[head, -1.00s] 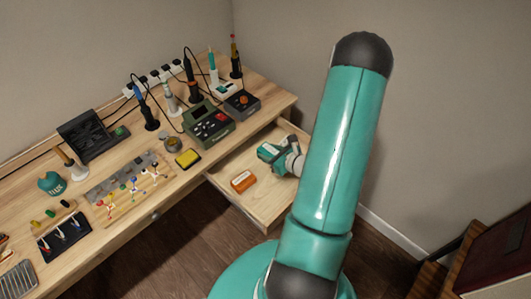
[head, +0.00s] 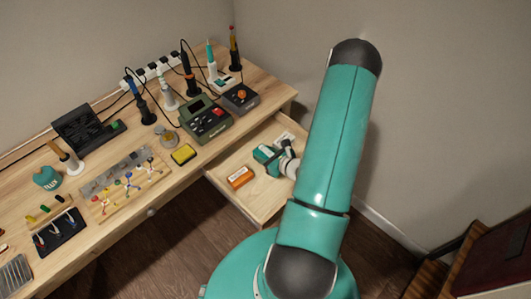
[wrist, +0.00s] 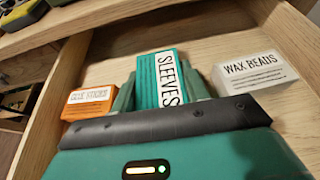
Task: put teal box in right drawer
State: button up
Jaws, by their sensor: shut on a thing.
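The teal box (wrist: 146,82), labelled "SLEEVES", is between the two fingers of my gripper (wrist: 160,92) in the wrist view. My gripper is shut on it. In the head view the teal box (head: 263,152) shows at the gripper's far side, inside the outline of the open right drawer (head: 258,202). The drawer's pale wooden floor also shows in the wrist view (wrist: 112,68). The lower part of the box is hidden by my gripper, and I cannot tell whether it touches the drawer floor.
An orange box (head: 240,177), labelled "GLUE STICKS", lies in the drawer, left of my gripper. A white box (wrist: 254,72), labelled "WAX BEADS", lies to the right. The workbench (head: 160,205) above holds soldering tools, a yellow sponge (head: 183,154) and a green station (head: 205,121).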

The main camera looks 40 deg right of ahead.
jog(key=shift+f, duration=0.65)
jog(key=o, duration=1)
jog(key=shift+w+r, duration=0.1)
jog(key=shift+r, duration=0.25)
jog(key=r+v, duration=0.1)
jog(key=v, duration=1.1)
jog(key=w+a+r+n+g+y, duration=0.4)
jog(key=a+r+n, duration=0.4)
jog(key=a+n, duration=0.1)
jog(key=w+a+r+n+g+y, duration=0.3)
jog(key=a+r+n+y, duration=0.2)
jog(key=a+r+n, duration=0.4)
jog(key=s+a+r+n+h, duration=0.3)
jog(key=a+r+n+h, duration=0.1)
jog(key=r+n, duration=0.4)
jog(key=s+a+r+n+g+h, duration=0.1)
jog(key=s+a+r+n+h, duration=0.2)
jog(key=r+n, duration=0.6)
jog(key=shift+s+a+r+n+h, duration=0.2)
jog(key=shift+a+r+n+h, duration=0.15)
jog(key=shift+a+h, duration=0.85)
